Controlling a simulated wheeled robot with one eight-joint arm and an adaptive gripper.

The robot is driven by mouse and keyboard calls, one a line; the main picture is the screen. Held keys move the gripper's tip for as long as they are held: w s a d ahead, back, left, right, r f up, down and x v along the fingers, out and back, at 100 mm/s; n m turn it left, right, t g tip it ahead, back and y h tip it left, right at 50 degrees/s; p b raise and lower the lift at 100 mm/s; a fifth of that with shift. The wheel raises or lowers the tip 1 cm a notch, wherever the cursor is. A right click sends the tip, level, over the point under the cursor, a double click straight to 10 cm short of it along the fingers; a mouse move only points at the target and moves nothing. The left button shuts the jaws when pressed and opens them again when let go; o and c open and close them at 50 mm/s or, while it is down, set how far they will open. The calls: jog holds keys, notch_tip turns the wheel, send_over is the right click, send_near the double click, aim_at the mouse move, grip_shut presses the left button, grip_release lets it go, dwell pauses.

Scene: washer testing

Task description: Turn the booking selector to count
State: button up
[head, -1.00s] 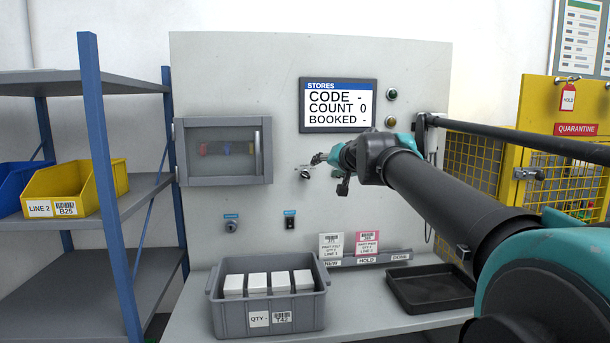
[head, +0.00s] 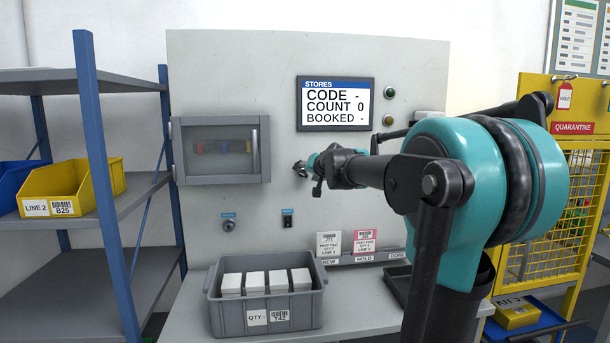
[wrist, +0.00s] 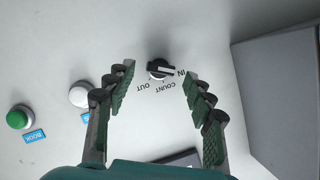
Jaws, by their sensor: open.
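The booking selector (wrist: 157,68) is a small dark round knob with a pale bar on the grey panel, in the upper middle of the wrist view. The labels IN, COUNT and OUT are printed around it, upside down in that view. The bar seems to point at IN. My gripper (wrist: 160,82) is open, with one finger on each side of the knob and a gap to both. In the head view my gripper (head: 303,168) is at the panel below the screen and hides the selector. The stores screen (head: 336,104) reads CODE -, COUNT 0, BOOKED -.
A green BOOK button (wrist: 19,117) and a white button (wrist: 80,94) are left of the selector in the wrist view. A glazed cabinet (head: 220,181) juts out left of my gripper in the head view. A grey bin (head: 225,314) of white boxes stands below.

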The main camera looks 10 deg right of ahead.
jog(key=shift+x, duration=1)
jog(key=shift+c, duration=0.3)
jog(key=c, duration=1.1)
jog(key=shift+m, duration=0.3)
jog(key=m+y, duration=0.1)
jog(key=m+t+y, duration=0.1)
jog(key=m, duration=0.1)
jog(key=shift+d+f, duration=0.15)
jog(key=shift+d, duration=0.05)
jog(key=m+t, duration=0.1)
jog(key=m, duration=0.1)
jog(key=m+y, duration=0.1)
jog(key=m, duration=0.2)
jog(key=shift+f+m+t+y, duration=0.2)
jog(key=shift+m+t+y, duration=0.1)
jog(key=shift+t, duration=0.1)
